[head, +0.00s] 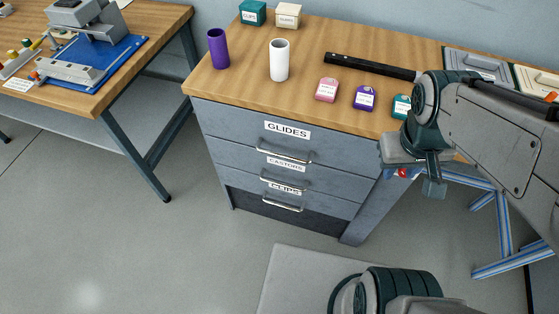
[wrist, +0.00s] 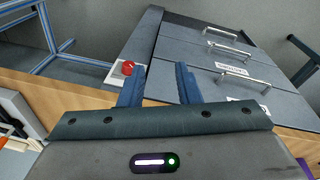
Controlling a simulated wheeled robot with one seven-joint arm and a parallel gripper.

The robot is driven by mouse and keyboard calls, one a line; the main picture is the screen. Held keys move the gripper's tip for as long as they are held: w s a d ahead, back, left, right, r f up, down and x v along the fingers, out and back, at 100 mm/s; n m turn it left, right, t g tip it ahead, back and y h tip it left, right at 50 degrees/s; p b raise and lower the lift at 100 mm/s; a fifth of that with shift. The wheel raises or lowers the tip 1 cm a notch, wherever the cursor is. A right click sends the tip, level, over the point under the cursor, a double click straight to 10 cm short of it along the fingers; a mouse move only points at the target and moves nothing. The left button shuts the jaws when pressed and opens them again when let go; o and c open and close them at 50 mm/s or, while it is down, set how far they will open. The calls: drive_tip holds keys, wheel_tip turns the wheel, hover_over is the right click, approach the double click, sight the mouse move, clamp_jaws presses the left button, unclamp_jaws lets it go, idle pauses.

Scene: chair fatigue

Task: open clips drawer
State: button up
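The clips drawer (head: 325,204) is the lowest of three labelled grey drawers in the cabinet, under GLIDES and CASTORS. It looks shut. Its CLIPS label is partly covered by the handle above. Its silver bar handle (head: 282,206) also shows in the wrist view as the farthest bar (wrist: 231,33). My gripper (head: 435,182) hangs to the right of the cabinet, well apart from the drawer handles. In the wrist view, my gripper's (wrist: 160,78) two blue fingers stand apart with nothing between them.
A red button (wrist: 127,68) on a white plate sits on the cabinet's side, close to my gripper. The wooden worktop (head: 240,85) holds cylinders, small boxes and a black bar. A blue-framed stand (head: 505,225) is at right. The floor before the drawers is clear, with a pale mat (head: 300,275).

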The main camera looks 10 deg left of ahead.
wheel_tip(320, 180, down, 16)
drive_tip(key=w+a+n+g+h+b, duration=0.25)
drive_tip(key=n+h+b, duration=0.35)
drive_tip(key=n, duration=0.5)
drive_tip(key=m+t+y+b, duration=0.5)
drive_tip(key=m+t+b, duration=1.4)
drive_tip(key=m, duration=1.4)
approach(282, 206)
drive_tip(key=shift+w+d+f+g+b, duration=0.15)
drive_tip(key=shift+w+g+b, duration=0.25)
drive_tip(key=shift+w+b, duration=1)
drive_tip(key=shift+w+d+g+b, duration=0.1)
drive_tip(key=shift+w+g+b, duration=0.5)
drive_tip(key=shift+w, duration=1.45)
drive_tip(key=shift+w+d+f+g+b, duration=0.1)
drive_tip(key=shift+w+d+g+b, duration=0.05)
drive_tip(key=shift+w+b, duration=1.35)
drive_tip(key=shift+w, duration=0.15)
clamp_jaws()
